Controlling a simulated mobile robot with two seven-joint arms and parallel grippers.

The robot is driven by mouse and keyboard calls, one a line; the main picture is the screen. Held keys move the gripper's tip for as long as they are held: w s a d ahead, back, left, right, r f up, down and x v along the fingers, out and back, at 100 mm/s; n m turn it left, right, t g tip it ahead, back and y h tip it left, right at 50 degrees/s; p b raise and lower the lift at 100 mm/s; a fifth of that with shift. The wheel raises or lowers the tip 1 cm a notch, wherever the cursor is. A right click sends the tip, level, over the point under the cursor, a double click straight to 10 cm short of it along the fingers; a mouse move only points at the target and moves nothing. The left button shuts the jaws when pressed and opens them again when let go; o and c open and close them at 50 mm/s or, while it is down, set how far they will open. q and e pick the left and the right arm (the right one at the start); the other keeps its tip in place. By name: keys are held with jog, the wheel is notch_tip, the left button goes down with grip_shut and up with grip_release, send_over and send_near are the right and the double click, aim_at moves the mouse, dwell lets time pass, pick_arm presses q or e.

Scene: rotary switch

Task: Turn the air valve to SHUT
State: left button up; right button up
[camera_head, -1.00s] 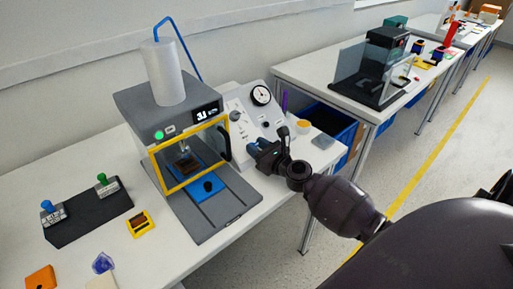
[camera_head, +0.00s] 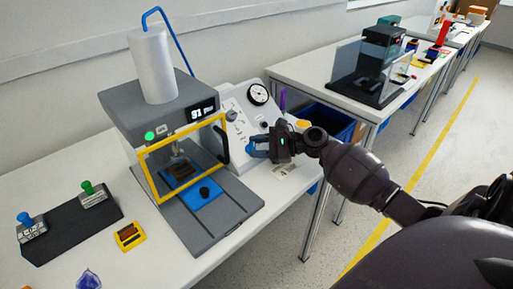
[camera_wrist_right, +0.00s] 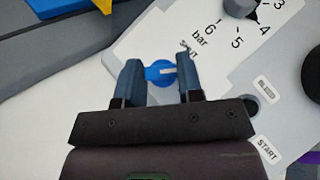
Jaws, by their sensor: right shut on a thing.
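The air valve is a blue knob (camera_wrist_right: 160,72) with a white line, on the sloped white control panel (camera_wrist_right: 135,47) in the right wrist view. The line lies nearly level and points right. The printed word SHUT is just above and right of the knob. My right gripper (camera_wrist_right: 159,80) is shut on the knob, one dark blue finger on each side. In the head view the same gripper (camera_head: 258,147) is at the lower part of the panel (camera_head: 241,131), and its fingers hide the knob. My left gripper is not in view.
A grey press (camera_head: 148,108) with a yellow-framed guard stands just left of the panel. A gauge (camera_head: 258,94) and grey regulator knob (camera_head: 232,115) sit higher on the panel. A START label (camera_wrist_right: 268,150) is close to the gripper's right.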

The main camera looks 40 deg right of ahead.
jog(key=n+g, duration=0.2)
jog(key=n, duration=0.1)
jog(key=shift+w+r+g+y+p, duration=0.2)
jog(key=shift+g+y+p, duration=0.1)
jog(key=shift+y, duration=0.1)
jog(key=n+g, duration=0.2)
jog(key=shift+d+n+p, duration=0.1)
jog(key=shift+n+p, duration=0.2)
jog(key=shift+n+g, duration=0.6)
jog(key=shift+n, duration=0.1)
jog(key=shift+f+n+g+h, duration=0.1)
jog(key=shift+n+g+h, duration=0.2)
jog(key=shift+n+g, duration=0.1)
jog(key=o, duration=0.9)
jog(key=shift+o, duration=0.2)
jog(key=shift+p, duration=0.3)
